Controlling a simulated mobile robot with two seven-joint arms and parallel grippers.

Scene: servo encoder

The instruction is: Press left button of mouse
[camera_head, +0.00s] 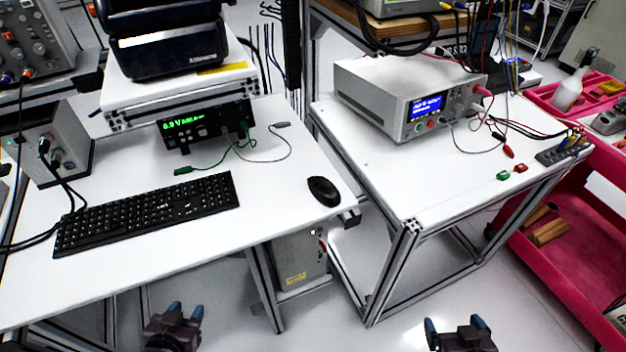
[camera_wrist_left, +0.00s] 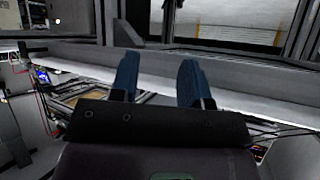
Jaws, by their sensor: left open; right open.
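The black mouse (camera_head: 324,191) lies on the white table (camera_head: 180,255), near its right edge, to the right of the keyboard. My left gripper (camera_head: 180,312) is at the bottom of the head view, in front of and below the table's front edge, well apart from the mouse. In the left wrist view its two blue fingers (camera_wrist_left: 158,82) are spread with nothing between them. My right gripper (camera_head: 455,324) is at the bottom right of the head view, over the floor, open and empty. The mouse cannot be made out in the left wrist view.
A black keyboard (camera_head: 147,212) lies left of the mouse. A power supply with green digits (camera_head: 205,125) stands behind, its cables on the table. A second table (camera_head: 400,185) with a grey instrument (camera_head: 405,98) stands right, across a gap. A red cart (camera_head: 545,262) is far right.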

